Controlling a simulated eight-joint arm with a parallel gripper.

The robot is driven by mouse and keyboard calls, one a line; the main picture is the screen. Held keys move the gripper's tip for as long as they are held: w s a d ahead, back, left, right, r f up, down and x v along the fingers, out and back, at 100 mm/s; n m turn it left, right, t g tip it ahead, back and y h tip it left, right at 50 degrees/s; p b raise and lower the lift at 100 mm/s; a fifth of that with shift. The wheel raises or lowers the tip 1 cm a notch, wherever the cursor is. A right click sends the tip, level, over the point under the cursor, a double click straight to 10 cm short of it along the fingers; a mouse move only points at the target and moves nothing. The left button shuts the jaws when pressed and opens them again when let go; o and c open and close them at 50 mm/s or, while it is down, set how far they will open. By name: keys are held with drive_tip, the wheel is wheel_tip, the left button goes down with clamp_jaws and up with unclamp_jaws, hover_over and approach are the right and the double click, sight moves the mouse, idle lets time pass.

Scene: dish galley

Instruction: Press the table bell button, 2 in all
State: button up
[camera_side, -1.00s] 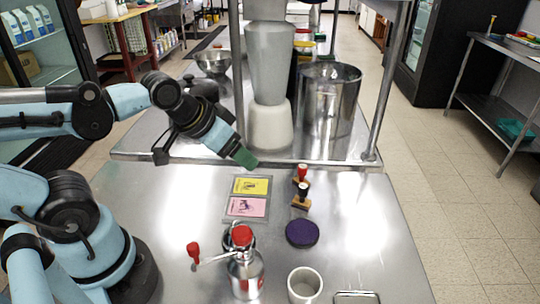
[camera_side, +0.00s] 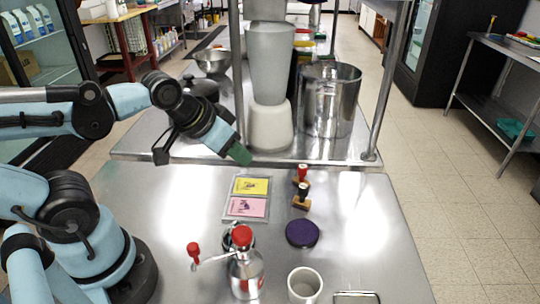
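No table bell can be made out with certainty. A small round thing with a dark rim (camera_side: 227,241) stands on the steel table, mostly hidden behind a shiny metal device with a red top (camera_side: 245,274), so I cannot tell what it is. The metal device has a side crank ending in a red knob (camera_side: 193,250). My gripper (camera_side: 240,155) hangs tilted down above the far part of the table, behind the yellow and pink cards and apart from the metal device. Its green end shows too small to tell whether the fingers are open or shut.
A framed pair of cards (camera_side: 247,197) lies mid-table. Two wooden-based stamps (camera_side: 301,202), a purple round pad (camera_side: 302,233) and a white mug (camera_side: 304,285) stand to the right. A steel pot (camera_side: 330,100) and a blender (camera_side: 270,125) stand behind. The table's right side is clear.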

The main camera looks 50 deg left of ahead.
clamp_jaws()
idle(1.3)
